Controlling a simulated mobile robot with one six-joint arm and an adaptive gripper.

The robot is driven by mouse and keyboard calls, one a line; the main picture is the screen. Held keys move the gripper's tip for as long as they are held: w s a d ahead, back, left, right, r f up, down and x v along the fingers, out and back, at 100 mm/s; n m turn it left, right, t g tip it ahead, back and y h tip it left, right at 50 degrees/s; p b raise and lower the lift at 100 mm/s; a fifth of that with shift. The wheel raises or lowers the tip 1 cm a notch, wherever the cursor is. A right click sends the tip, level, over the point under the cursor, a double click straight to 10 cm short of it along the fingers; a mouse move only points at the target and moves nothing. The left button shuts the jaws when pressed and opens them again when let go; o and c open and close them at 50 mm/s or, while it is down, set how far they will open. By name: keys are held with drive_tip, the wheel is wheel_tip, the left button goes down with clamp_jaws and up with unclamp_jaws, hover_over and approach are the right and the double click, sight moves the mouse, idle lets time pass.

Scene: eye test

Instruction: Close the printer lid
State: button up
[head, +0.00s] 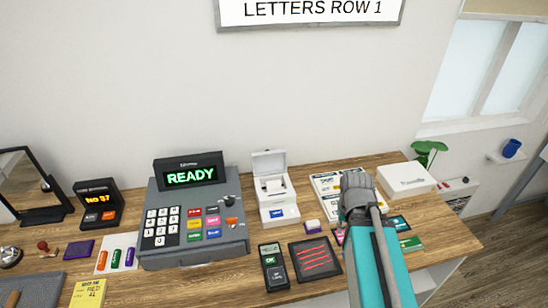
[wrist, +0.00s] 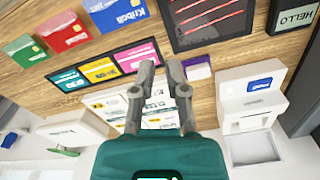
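The white printer (head: 279,213) stands on the wooden counter, right of the cash register, with a blue label on its front. Its lid (head: 269,161) is open and stands up at the back, with the inside exposed. In the wrist view the printer (wrist: 235,88) is at the right, and the raised lid (wrist: 254,148) shows below it. My gripper (head: 356,182) is right of the printer in the head view, over the printed sheet, apart from the printer. In the wrist view my gripper (wrist: 161,68) has its two fingers apart with nothing between them.
The cash register (head: 190,220) reads READY. A printed sheet (head: 328,181), a white box (head: 405,177) and a plant (head: 428,150) are to the right. A black tray with red lines (head: 315,257), a card terminal (head: 273,266) and a small purple-and-white block (head: 313,227) lie in front.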

wheel_tip(320, 180, down, 3)
drive_tip(key=shift+f+b, duration=0.2)
drive_tip(key=shift+b, duration=0.95)
clamp_jaws()
drive_tip(key=shift+r, duration=0.1)
